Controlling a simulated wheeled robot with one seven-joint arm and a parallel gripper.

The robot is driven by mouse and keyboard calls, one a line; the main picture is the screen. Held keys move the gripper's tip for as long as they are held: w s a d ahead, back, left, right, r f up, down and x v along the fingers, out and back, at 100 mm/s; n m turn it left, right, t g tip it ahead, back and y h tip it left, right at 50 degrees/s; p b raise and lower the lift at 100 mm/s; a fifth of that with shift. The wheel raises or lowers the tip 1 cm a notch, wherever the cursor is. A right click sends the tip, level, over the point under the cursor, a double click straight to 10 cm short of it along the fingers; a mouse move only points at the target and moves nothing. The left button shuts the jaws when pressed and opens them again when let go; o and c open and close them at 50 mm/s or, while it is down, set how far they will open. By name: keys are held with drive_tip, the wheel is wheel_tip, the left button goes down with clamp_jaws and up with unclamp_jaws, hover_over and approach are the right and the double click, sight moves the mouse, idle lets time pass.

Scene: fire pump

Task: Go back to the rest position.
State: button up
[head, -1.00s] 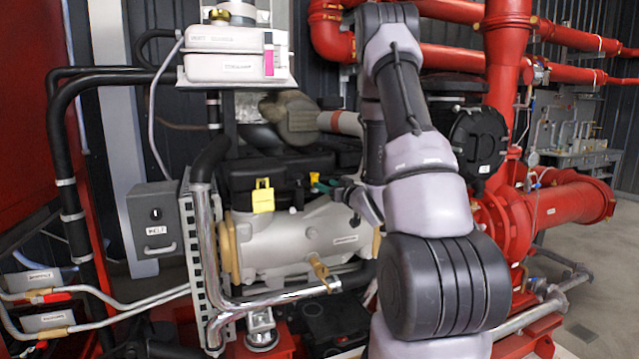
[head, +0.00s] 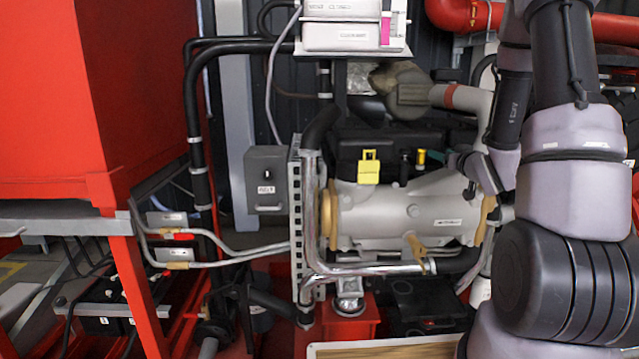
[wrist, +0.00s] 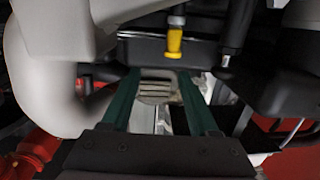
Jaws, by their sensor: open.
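My gripper (head: 456,160) shows small in the head view, with dark green fingers pointing left, just right of a yellow-topped fitting (head: 421,158) on the engine. In the wrist view my gripper (wrist: 160,80) has its two fingers apart with nothing held between them. The same yellow fitting (wrist: 174,38) stands upright beyond the fingertips, apart from them. My arm fills the right side of the head view.
The grey engine (head: 390,215) with a yellow tag (head: 368,167) is close by. Pipes (head: 315,210) and a grey box (head: 267,180) stand left of it. A red tank (head: 90,90) fills the left. A red pipe (head: 465,14) runs behind my arm.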

drive_tip(key=s+a+r+m+g+h, duration=0.1)
drive_tip(key=s+a+r+m+g, duration=0.1)
drive_tip(key=s+r, duration=0.35)
drive_tip(key=s+a+r+m+g+h, duration=0.2)
drive_tip(key=s+r+g, duration=0.15)
drive_tip(key=r, duration=0.25)
drive_tip(key=s+a+r+g+y, duration=0.1)
drive_tip(key=s+a, duration=0.4)
drive_tip(key=s, duration=0.5)
drive_tip(key=s+a+r+g+y, duration=0.1)
drive_tip(key=s+a+g+y, duration=0.2)
drive_tip(key=s+a, duration=0.3)
drive_tip(key=s, duration=0.5)
drive_tip(key=shift+r, duration=0.3)
drive_tip(key=shift+s, duration=0.1)
